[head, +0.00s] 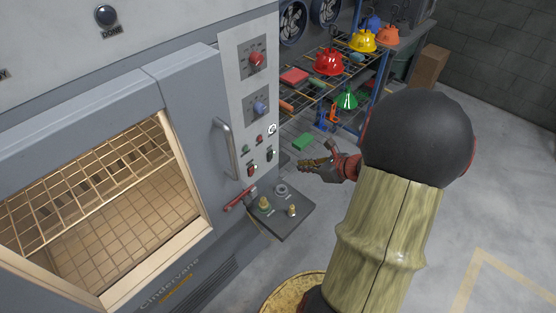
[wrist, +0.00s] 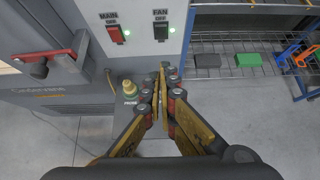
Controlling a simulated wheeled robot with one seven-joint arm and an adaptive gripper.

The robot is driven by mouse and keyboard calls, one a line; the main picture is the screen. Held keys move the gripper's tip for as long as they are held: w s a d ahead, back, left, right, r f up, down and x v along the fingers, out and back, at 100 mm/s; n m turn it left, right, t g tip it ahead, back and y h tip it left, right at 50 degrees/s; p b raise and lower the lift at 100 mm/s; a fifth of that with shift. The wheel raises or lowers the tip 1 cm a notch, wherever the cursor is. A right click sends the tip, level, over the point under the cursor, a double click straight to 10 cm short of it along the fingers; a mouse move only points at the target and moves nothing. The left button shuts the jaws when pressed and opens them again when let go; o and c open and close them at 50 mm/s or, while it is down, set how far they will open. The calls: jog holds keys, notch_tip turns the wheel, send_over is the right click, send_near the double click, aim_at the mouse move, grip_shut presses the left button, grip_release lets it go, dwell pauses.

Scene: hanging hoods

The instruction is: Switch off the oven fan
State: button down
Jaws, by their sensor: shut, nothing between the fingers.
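The rocker's exact position is too small to tell. The red MAIN switch (wrist: 112,34) is to its left, also with a lit green lamp. My gripper (wrist: 163,70) is shut and empty, its fingertips below the FAN switch in the wrist picture. In the head view my gripper (head: 306,163) is right of the panel, apart from it.
The oven door handle (head: 225,149) and a red lever (head: 240,198) are left of the switches. A small shelf (head: 292,221) with brass fittings juts out below them. A wire rack (head: 316,82) with coloured hoods stands behind. Open floor lies to the right.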

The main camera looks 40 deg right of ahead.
jog(key=b, duration=0.4)
send_near(270, 156)
jog(key=shift+w+a+f, duration=0.1)
jog(key=shift+w+f, duration=0.55)
jog(key=shift+f, duration=0.25)
jog(key=shift+w+d+f, duration=0.1)
jog(key=shift+w+f, duration=0.55)
jog(key=shift+f, duration=0.3)
jog(key=shift+w+a+f, duration=0.1)
jog(key=shift+w+f, duration=0.55)
jog(key=shift+f, duration=0.25)
jog(key=shift+w+r, duration=0.2)
jog(key=shift+w, duration=0.2)
jog(key=shift+r, duration=0.15)
jog(key=shift+r+p, duration=0.65)
